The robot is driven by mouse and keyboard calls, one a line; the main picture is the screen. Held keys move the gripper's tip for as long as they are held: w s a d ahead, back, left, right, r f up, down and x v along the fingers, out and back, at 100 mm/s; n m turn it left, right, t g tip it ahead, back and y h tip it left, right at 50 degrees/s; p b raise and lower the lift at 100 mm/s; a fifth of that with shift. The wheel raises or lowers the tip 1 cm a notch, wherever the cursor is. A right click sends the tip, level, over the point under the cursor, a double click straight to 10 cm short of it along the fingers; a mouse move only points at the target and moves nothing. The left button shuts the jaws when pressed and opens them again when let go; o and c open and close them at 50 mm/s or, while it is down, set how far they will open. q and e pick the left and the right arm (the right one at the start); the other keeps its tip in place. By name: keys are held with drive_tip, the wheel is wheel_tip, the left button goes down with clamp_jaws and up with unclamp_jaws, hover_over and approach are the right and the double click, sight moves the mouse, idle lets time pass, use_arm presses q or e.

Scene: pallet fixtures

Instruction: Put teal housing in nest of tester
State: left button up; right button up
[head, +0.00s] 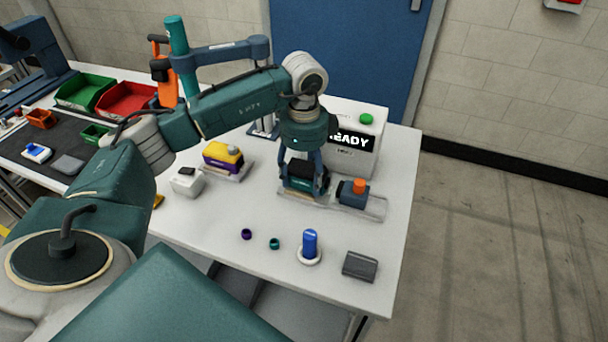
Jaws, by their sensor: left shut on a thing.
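My left gripper (304,184) points down and is shut on the teal housing (309,185), a small dark block with a teal side. The fingers and wrist hide part of it. The tester (369,134) is a white box with a green button and a black display reading "READY", partly behind my wrist. My right gripper is not in view.
A yellow and purple block (222,156) sits on a fixture left of the gripper, beside a small white box (187,181). In front are two small rings, a blue cylinder (310,243) on a white base and a grey box (360,266). Red (127,100) and green bins stand left.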

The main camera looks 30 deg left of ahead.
use_arm(q)
drive_tip(key=shift+f+b, duration=0.4)
drive_tip(key=shift+f, duration=0.2)
idle(0.3)
drive_tip(key=o, duration=1.3)
wheel_tip(320, 180, up, 12)
drive_tip(key=shift+r, duration=0.1)
